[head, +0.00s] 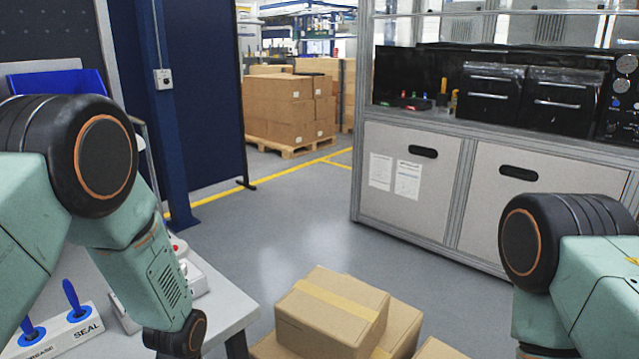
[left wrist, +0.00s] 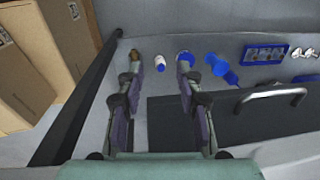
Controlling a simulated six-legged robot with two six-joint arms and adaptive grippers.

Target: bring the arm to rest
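My left arm (head: 150,260) comes in from the left in the head view and reaches down over the corner of a light bench (head: 225,318). Its gripper is below the picture there. In the left wrist view my left gripper (left wrist: 160,82) is open, its two fingers well apart, with nothing held between them. A small white and blue bottle (left wrist: 160,63) shows beyond the gap between the fingertips. My right arm (head: 570,265) is at the right edge of the head view. Its gripper is out of view.
A white holder marked SEAL (head: 75,332) carries blue-handled tools on the bench. Cardboard boxes (head: 330,310) stand beside the bench. A grey cabinet (head: 410,190) stands behind, across open floor (head: 290,220).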

